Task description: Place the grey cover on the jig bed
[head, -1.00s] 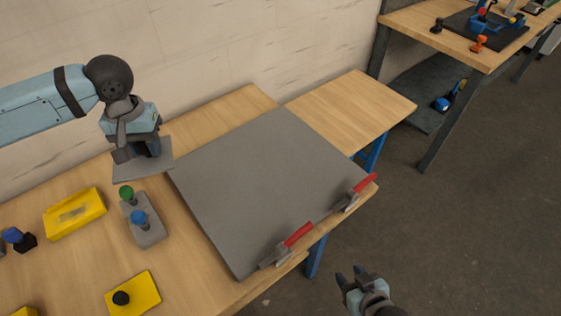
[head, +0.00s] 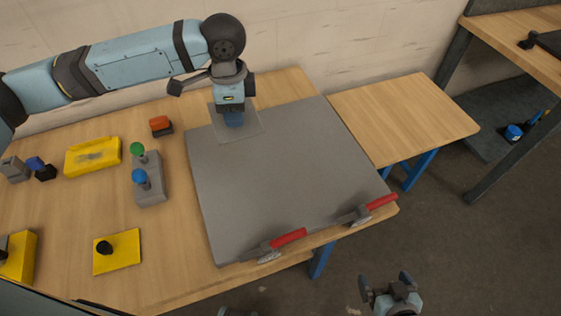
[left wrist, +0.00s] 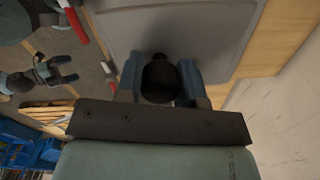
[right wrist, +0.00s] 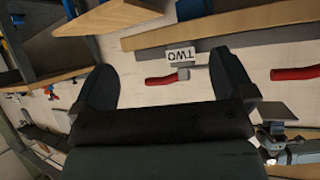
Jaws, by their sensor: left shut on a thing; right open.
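My left gripper (head: 234,115) is shut on the black knob (left wrist: 160,80) of the grey cover (head: 250,127), a thin flat plate. The cover is over the far left part of the jig bed (head: 275,180), the large grey slab on the bench, and looks roughly level. In the right wrist view the cover (right wrist: 280,112) hangs from the left gripper; its exact height over the bed is hard to tell. My right gripper (head: 388,285) is open and empty, off the bench's front edge; its fingers show in its wrist view (right wrist: 165,85).
Two red-handled clamps (head: 288,238) (head: 380,202) sit on the bed's front edge. Left of the bed are a grey block with green and blue knobs (head: 150,190), an orange-and-black part (head: 160,126), and yellow parts (head: 92,156) (head: 117,252). The bed's middle is clear.

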